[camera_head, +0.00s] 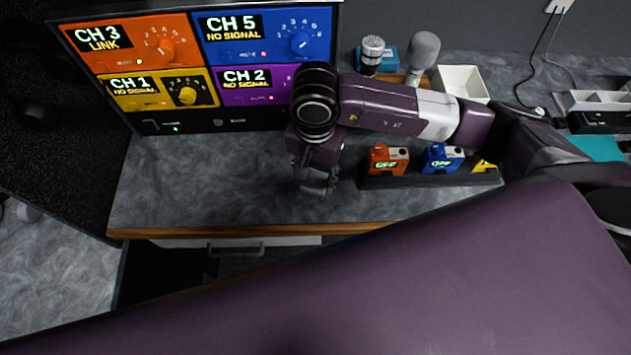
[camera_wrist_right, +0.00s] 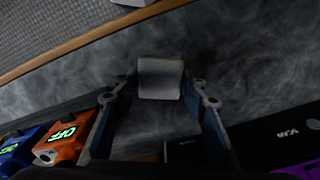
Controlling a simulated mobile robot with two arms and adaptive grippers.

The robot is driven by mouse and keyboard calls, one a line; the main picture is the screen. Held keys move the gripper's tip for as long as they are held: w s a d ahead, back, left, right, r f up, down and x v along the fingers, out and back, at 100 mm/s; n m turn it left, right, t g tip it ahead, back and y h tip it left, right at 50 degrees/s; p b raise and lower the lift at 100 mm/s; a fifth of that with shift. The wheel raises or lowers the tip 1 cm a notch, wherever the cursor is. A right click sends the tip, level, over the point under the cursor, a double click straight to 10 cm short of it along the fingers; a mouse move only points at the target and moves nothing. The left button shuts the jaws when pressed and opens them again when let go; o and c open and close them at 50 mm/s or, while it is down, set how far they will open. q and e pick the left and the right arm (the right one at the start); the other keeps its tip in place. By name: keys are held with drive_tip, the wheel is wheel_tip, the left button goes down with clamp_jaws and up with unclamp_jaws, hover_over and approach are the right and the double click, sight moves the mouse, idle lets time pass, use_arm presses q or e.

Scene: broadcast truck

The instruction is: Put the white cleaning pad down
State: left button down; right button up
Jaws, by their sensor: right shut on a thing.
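The white cleaning pad (camera_wrist_right: 160,78) is a small pale block between the fingertips of my right gripper in the right wrist view. My right gripper (camera_wrist_right: 160,88) is shut on it. In the head view, my right gripper (camera_head: 317,181) points down over the grey marbled counter (camera_head: 220,190), in front of the monitor and left of the coloured boxes. The pad is hard to make out there. I cannot tell whether it touches the counter. My left gripper does not show.
A monitor (camera_head: 200,70) with several coloured channel panels stands at the back left. A dark tray (camera_head: 430,181) holds an orange box (camera_head: 388,158), a blue box (camera_head: 441,157) and a yellow one. Microphones (camera_head: 422,52) and a white bin (camera_head: 461,82) stand behind. The counter's left part is clear.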

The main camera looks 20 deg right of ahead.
sight(315, 181)
wheel_tip(315, 181, down, 4)
drive_tip(key=shift+s+r+p, duration=0.1)
drive_tip(key=shift+r+p, duration=0.1)
drive_tip(key=shift+p, duration=0.3)
drive_tip(key=shift+f, duration=0.25)
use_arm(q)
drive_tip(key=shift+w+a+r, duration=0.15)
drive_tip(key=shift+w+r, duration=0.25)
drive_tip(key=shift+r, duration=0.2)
use_arm(e)
drive_tip(key=shift+f, duration=0.2)
drive_tip(key=o, duration=1)
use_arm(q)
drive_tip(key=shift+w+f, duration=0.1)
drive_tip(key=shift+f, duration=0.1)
use_arm(e)
drive_tip(key=shift+r, duration=0.1)
